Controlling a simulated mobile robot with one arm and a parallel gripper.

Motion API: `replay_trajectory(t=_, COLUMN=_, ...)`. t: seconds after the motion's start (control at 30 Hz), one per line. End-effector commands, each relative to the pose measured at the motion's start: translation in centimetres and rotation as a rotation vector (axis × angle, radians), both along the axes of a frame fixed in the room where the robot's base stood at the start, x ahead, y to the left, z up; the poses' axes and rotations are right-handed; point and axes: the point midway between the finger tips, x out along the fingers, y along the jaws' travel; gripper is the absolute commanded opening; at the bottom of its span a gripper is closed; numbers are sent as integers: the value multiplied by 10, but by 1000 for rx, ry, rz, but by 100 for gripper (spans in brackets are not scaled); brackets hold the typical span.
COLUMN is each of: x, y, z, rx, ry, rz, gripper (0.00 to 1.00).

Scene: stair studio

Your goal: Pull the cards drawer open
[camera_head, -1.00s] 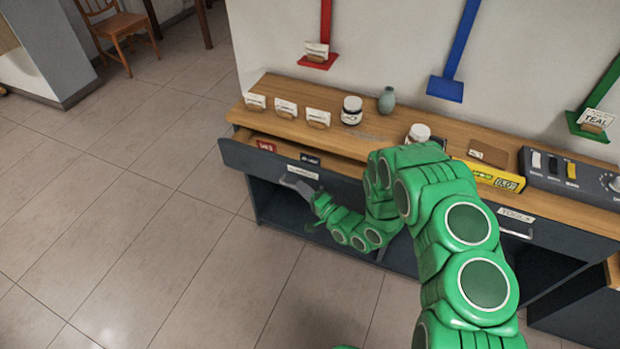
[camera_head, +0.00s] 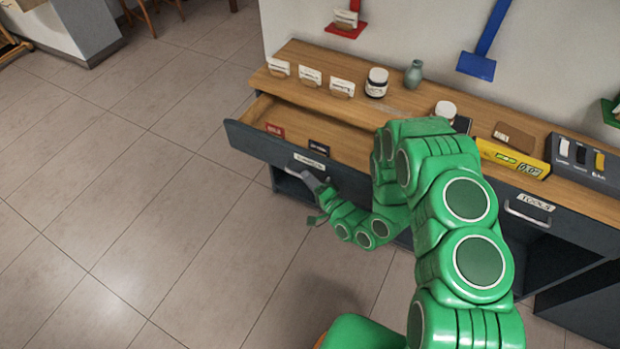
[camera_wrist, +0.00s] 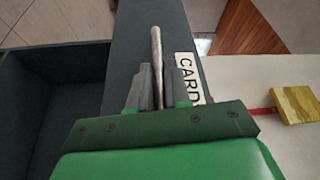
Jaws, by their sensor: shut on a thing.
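The cards drawer (camera_head: 262,147) stands well out from the wooden-topped cabinet in the head view, with its bare wood inside showing. A red card and a black card (camera_head: 319,149) lie in it. In the wrist view, its dark front carries a white label (camera_wrist: 188,78) reading "CARD", the rest hidden. My gripper (camera_head: 309,180) is at the drawer's front; in the wrist view my gripper (camera_wrist: 152,85) is shut on the metal handle (camera_wrist: 157,48), which runs between its fingers. My green arm hides the drawer's right part.
A tools drawer (camera_head: 528,210) to the right is shut. On the counter (camera_head: 322,95) stand card holders, jars, a vase (camera_head: 413,73), a yellow box (camera_head: 512,158) and a switch box (camera_head: 582,163). The tiled floor (camera_head: 130,200) to the left is clear.

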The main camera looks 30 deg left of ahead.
Motion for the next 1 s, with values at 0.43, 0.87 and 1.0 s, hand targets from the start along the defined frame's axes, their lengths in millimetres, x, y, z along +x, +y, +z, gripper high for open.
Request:
replay_trajectory(t=0.43, x=0, y=0, z=-1, rx=-2, ry=1, rz=0, gripper=38)
replay_trajectory(t=0.87, x=-11, y=-33, z=-4, rx=-2, ry=3, rz=-4, gripper=38)
replay_trajectory(t=1.0, x=-18, y=-49, z=-4, rx=-1, ry=1, rz=-4, gripper=38)
